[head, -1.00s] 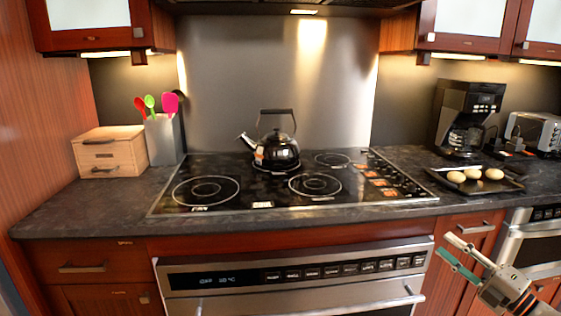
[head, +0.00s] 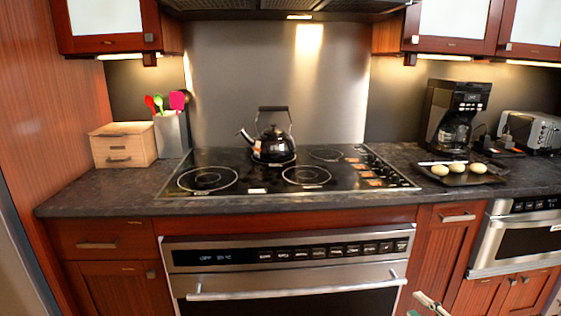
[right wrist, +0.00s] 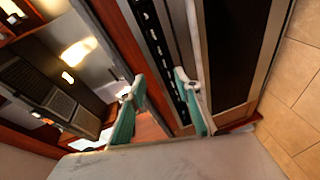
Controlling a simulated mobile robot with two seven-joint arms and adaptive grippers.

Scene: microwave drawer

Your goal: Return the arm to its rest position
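My right gripper (head: 430,304) shows only in part at the bottom edge of the head view, low in front of the cabinets to the right of the oven. In the right wrist view its two teal-padded fingers (right wrist: 160,108) stand apart with nothing between them. The gripper is open and empty. Most of the right arm is outside the head view. My left gripper is not in view.
A steel oven (head: 290,275) with a bar handle and a steel microwave drawer (head: 515,243) at right front the counter, both looking shut. A kettle (head: 272,147) stands on the cooktop. A dark tray (head: 478,178) holds several pale round items. A coffee maker (head: 452,115) stands behind it.

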